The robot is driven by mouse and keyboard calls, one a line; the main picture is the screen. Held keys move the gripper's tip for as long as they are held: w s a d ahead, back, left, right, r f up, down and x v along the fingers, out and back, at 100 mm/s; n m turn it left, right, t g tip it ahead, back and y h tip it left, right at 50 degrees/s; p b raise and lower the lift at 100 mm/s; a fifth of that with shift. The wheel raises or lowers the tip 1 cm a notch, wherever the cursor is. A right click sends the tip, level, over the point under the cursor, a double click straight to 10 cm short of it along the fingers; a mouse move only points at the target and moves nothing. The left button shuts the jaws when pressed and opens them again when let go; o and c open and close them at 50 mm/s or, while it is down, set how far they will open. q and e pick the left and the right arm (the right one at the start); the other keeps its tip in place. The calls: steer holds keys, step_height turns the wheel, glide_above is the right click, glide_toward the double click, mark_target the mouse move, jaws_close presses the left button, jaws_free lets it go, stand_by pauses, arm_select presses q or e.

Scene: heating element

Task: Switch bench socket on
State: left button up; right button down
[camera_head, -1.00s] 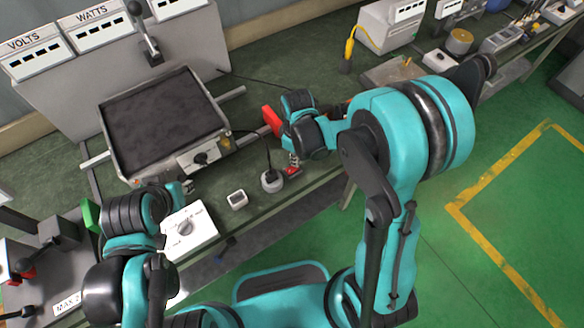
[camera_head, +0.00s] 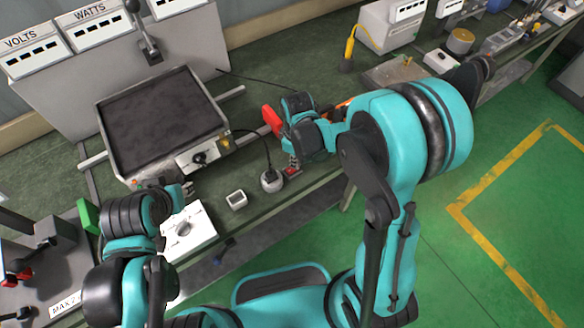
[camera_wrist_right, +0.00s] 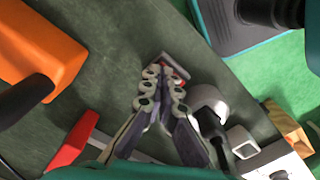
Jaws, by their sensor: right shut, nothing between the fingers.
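A small grey plate with a red switch piece (camera_head: 292,171) sits near the bench's front edge. In the right wrist view the plate (camera_wrist_right: 178,61) shows just past my right fingertips, which partly hide the red piece. My right gripper (camera_head: 293,163) is shut and empty, fingers pointing down at the switch; whether they touch it I cannot tell. A round grey socket (camera_head: 271,181) with a black cable rising from it stands just left of the switch; it also shows in the wrist view (camera_wrist_right: 210,98). My left gripper (camera_head: 188,188) is beside the hotplate's front; its jaws are unclear.
A hotplate (camera_head: 160,120) with a black top and front knob stands at the left. A white square piece (camera_head: 237,200) and a white knob box (camera_head: 196,240) lie along the front edge. Red (camera_head: 271,119) and orange (camera_wrist_right: 45,50) parts lie close to my right gripper.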

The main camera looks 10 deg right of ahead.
steer(key=shift+r, duration=0.1)
steer(key=shift+r+p, duration=2.7)
steer(key=shift+r, duration=0.75)
steer(key=s+d+r+m+t+b, duration=0.4)
steer(key=s+r+m+t, duration=0.3)
steer(key=s+r+m, duration=0.3)
steer(key=shift+s+d+r, duration=0.15)
steer(key=shift+d, duration=0.2)
